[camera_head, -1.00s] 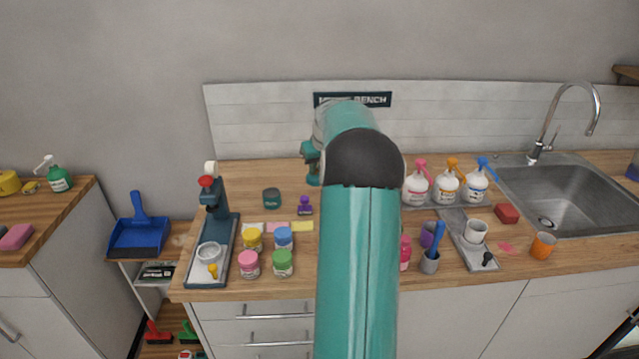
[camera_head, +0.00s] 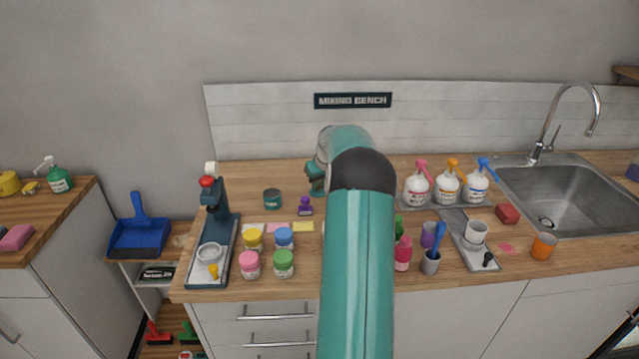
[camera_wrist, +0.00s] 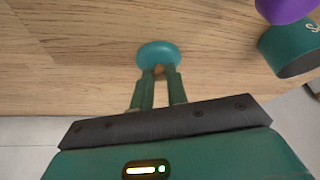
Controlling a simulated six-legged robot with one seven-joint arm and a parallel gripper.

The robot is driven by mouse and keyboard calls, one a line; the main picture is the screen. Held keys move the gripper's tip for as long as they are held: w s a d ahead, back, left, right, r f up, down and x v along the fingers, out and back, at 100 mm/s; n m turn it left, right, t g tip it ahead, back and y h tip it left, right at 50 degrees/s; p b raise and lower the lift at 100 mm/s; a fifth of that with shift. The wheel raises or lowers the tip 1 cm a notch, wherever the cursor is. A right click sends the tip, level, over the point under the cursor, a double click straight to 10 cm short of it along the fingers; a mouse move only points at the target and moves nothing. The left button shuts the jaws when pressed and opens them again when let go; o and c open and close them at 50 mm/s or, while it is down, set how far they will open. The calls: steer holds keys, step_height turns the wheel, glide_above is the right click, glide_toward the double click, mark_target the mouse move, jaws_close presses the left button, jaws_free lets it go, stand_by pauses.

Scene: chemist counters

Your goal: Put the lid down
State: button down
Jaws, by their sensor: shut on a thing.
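My gripper (camera_wrist: 157,76) is shut on a teal round lid (camera_wrist: 157,50) in the wrist view. The lid is over or on the wooden counter; I cannot tell whether it touches. A dark green jar (camera_wrist: 292,52) with a label is to the right, apart from the lid. A purple thing (camera_wrist: 284,8) is just above the jar in that view. In the head view the jar (camera_head: 272,199) stands at the back left of the counter, with the purple thing (camera_head: 305,206) beside it.
Several colored jars (camera_head: 283,263) and a microscope-like stand (camera_head: 214,225) are at the left front of the counter (camera_head: 260,174). Pump bottles (camera_head: 446,188), cups and a sink (camera_head: 560,195) are to the right. Bare wood surrounds the lid in the wrist view.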

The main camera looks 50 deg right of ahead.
steer(key=c, duration=1.4)
jaws_free()
steer(key=v, duration=1.2)
steer(key=w+a+r+n, duration=0.1)
steer(key=a+r, duration=0.3)
steer(key=a, duration=0.7)
steer(key=a+r+n, duration=0.1)
steer(key=a+r, duration=0.2)
steer(key=a, duration=0.8)
steer(key=w+a+r+n, duration=0.1)
steer(key=a+r, duration=0.3)
steer(key=a, duration=0.8)
steer(key=s+a+f, duration=0.2)
steer(key=s+a, duration=0.4)
steer(key=a, duration=0.1)
steer(key=s+a+f+n+t+y, duration=0.1)
steer(key=s+a, duration=0.5)
steer(key=a, duration=0.1)
steer(key=s+a+f+n+y, duration=0.1)
steer(key=s+a+f, duration=0.1)
steer(key=s+a, duration=0.5)
steer(key=shift+a+f, duration=0.25)
steer(key=shift+f, duration=0.05)
